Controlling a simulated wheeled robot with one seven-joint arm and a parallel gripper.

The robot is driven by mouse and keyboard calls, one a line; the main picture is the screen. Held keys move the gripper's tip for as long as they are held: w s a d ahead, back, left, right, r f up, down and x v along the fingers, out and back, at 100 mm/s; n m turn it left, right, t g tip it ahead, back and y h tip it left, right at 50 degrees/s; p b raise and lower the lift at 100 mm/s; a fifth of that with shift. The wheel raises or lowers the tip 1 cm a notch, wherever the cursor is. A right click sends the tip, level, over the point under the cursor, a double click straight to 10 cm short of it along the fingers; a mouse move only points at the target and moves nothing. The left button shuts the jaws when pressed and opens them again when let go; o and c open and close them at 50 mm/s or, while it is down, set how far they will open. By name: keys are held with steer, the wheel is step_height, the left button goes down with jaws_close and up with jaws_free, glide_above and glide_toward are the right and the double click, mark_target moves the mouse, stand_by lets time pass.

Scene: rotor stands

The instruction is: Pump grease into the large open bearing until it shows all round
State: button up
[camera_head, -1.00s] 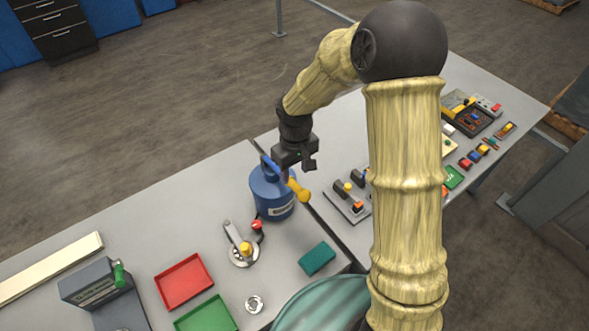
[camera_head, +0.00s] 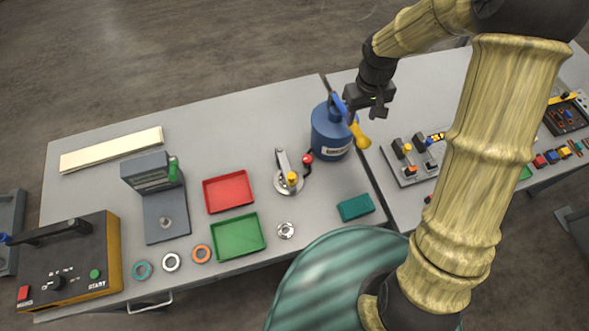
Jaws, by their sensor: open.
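A blue grease drum (camera_head: 332,138) stands near the right end of the left table. A lever with a blue shaft and a yellow grip (camera_head: 359,137) slants over its right side. My gripper (camera_head: 377,110) is open above and right of the drum, close to the lever; I cannot tell whether they touch. Left of the drum is a round metal fixture (camera_head: 284,187) with a grey arm, a yellow knob and a red ball beside it. A small silver ring-shaped part (camera_head: 286,230), perhaps a bearing, lies in front of it. No grease is discernible.
A red tray (camera_head: 228,192), a green tray (camera_head: 238,235) and a teal block (camera_head: 356,207) lie nearby. Several rings (camera_head: 171,262), a grey press-like stand (camera_head: 165,212) and a black-and-yellow START box (camera_head: 75,262) are left. A switch panel (camera_head: 412,160) is right. The table's back middle is clear.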

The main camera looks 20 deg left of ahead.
steer(key=shift+c, duration=0.4)
steer(key=shift+d+f+b, duration=0.1)
steer(key=shift+d+b, duration=0.1)
steer(key=shift+b, duration=0.1)
steer(key=s+d+f+m+t+b, duration=0.1)
steer(key=s+d+f+m+b, duration=0.1)
steer(key=s+d+b, duration=0.4)
steer(key=s+d+f+m+t+b, duration=0.1)
steer(key=s+d+f+m+b, duration=0.2)
steer(key=s+d+b, duration=0.3)
steer(key=shift+s+d+m+t, duration=0.3)
steer(key=shift+s+d+m, duration=0.4)
steer(key=shift+m, duration=0.2)
steer(key=shift+w+r, duration=0.1)
steer(key=shift+w, duration=0.05)
steer(key=shift+c, duration=0.8)
steer(key=shift+w, duration=0.15)
